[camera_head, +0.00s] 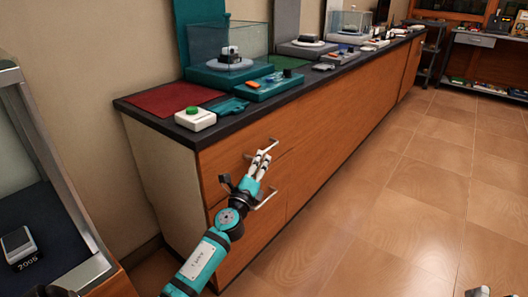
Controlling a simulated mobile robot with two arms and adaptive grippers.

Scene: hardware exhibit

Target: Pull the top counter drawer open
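The counter's top drawer (225,158) has a wooden front that looks flush with the cabinet, under the dark countertop. Its metal bar handle (274,143) is partly hidden by my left gripper (261,160). The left gripper's pale fingers reach up to the handle and overlap it in the picture. The two fingers look close together; whether they grip the bar cannot be made out. A second handle (267,200) sits on the drawer below, near my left wrist. Small pale parts at the bottom right edge may be my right gripper (492,292), mostly cut off.
On the countertop are a white box with a green button (195,118), a red mat (172,99), a teal tray (228,106) and a glass case (228,45). A display case (52,150) stands at left. The tiled floor (400,200) at right is clear.

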